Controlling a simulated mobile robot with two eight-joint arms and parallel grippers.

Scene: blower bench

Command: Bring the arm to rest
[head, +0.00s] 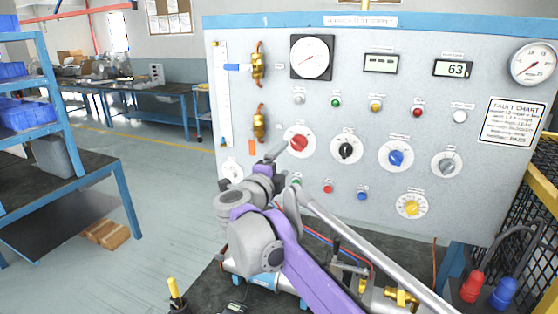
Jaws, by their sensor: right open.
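My right arm comes in from the lower right, purple and grey, and bends up in front of a grey instrument panel (470,195). My right gripper (276,153) is open, with one grey finger showing just left of and below the red knob (299,143). I cannot tell whether it touches the knob or the panel. No object shows in it. My left gripper is out of the picture.
The panel carries dials, displays, buttons and knobs, including a black knob (346,150), blue knob (396,157) and yellow knob (411,207). Brass fittings (394,297) lie below. A blue shelf (72,150) stands left. A yellow-handled tool (175,289) stands at the bench front.

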